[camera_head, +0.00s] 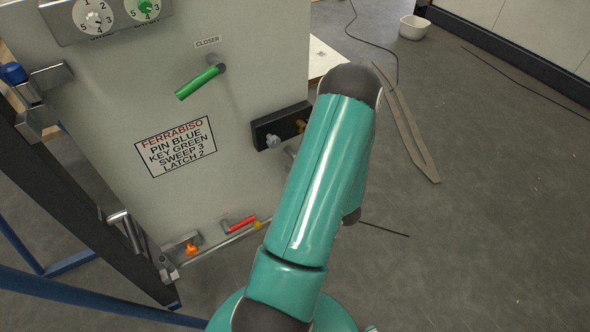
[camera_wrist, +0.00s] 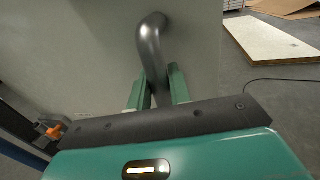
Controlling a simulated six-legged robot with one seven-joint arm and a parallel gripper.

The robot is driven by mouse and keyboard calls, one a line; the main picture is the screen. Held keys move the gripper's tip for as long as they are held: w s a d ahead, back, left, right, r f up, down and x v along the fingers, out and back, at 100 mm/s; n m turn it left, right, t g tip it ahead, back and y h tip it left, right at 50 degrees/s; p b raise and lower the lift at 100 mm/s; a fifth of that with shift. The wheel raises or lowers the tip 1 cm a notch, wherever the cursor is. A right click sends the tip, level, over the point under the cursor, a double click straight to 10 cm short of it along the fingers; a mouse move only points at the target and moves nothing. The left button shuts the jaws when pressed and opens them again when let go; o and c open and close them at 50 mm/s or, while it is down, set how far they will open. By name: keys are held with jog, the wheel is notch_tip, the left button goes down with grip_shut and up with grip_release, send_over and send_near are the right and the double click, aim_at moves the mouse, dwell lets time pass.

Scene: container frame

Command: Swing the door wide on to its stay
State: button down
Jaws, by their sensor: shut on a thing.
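The grey door (camera_head: 120,100) fills the left of the head view, upright, with its right edge free of any post and open floor beyond it. In the wrist view my gripper (camera_wrist: 158,88) is shut on a dark, curved door handle (camera_wrist: 151,38), one green finger on each side of it. In the head view my arm hides the gripper and most of the handle. A metal bar (camera_head: 222,242) runs along the door's bottom, with a red lever (camera_head: 240,224) and an orange knob (camera_head: 191,248) near it. I cannot tell which part is the stay.
A green closer lever (camera_head: 199,83), a black latch box (camera_head: 280,126) and dials (camera_head: 94,17) are on the door. A dark post (camera_head: 75,190) and blue rails (camera_head: 70,262) stand left. Flat strips (camera_head: 408,130) and a white bowl (camera_head: 413,27) lie right; floor there is mostly clear.

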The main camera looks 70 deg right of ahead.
jog(key=shift+w, duration=0.15)
jog(key=c, duration=1.3)
grip_release()
jog(key=shift+a, duration=0.1)
jog(key=shift+s, duration=0.2)
jog(key=v, duration=1.3)
jog(key=shift+s+a, duration=0.15)
jog(key=shift+s, duration=0.05)
